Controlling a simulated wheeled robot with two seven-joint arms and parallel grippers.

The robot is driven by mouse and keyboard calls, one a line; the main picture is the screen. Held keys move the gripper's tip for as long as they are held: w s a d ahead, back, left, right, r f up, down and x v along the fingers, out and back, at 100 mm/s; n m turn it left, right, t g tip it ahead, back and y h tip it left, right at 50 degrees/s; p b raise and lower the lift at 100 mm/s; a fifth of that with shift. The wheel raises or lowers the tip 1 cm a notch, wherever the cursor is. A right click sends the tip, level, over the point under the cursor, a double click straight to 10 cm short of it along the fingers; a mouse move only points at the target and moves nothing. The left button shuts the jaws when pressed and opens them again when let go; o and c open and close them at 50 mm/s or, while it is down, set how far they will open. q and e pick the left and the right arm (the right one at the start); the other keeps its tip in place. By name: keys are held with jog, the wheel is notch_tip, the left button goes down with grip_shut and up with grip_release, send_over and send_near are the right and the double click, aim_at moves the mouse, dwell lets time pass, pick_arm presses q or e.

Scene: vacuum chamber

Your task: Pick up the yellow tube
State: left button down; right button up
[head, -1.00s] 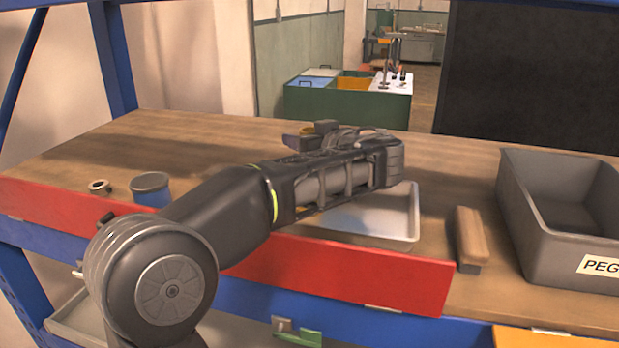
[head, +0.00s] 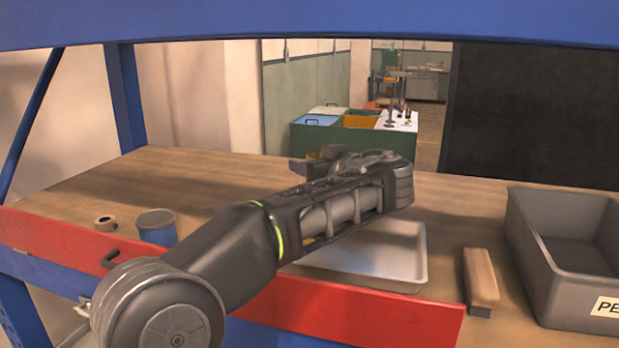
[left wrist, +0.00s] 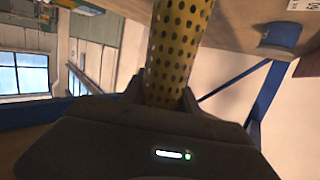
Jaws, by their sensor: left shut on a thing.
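The yellow tube (left wrist: 178,45), perforated with rows of dark holes, stands between the fingers of my left gripper (left wrist: 165,98) in the left wrist view. The fingers are shut on it, and its far end runs out of the top of that picture. In the head view my left gripper (head: 318,165) is above the wooden bench, beyond the tray, with its fingers towards the left. The tube is largely hidden behind my arm there. My right gripper is in neither view.
A shallow grey tray (head: 420,262) lies on the bench (head: 110,185) beneath my arm. A wooden-topped block (head: 480,275) and a grey bin (head: 535,240) stand right. A blue tin (head: 157,232) and a small ring (head: 105,222) are left. A blue beam (head: 310,22) crosses above.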

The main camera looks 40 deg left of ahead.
pick_arm(q)
jog(key=d+r, duration=0.1)
jog(key=s+d+r, duration=0.1)
jog(key=r, duration=0.1)
jog(key=d+r, duration=0.1)
jog(key=shift+s+r+b, duration=0.15)
jog(key=shift+b, duration=0.25)
jog(key=v, duration=0.1)
jog(key=p+v, duration=0.1)
jog(key=v, duration=0.1)
jog(key=shift+d+f, duration=0.4)
jog(key=shift+f, duration=0.05)
jog(key=b, duration=0.3)
send_near(318, 155)
jog(key=f+v, duration=0.1)
jog(key=v, duration=0.4)
jog(key=shift+s+d+f, duration=0.1)
jog(key=shift+s+f, duration=0.1)
jog(key=shift+f, duration=0.3)
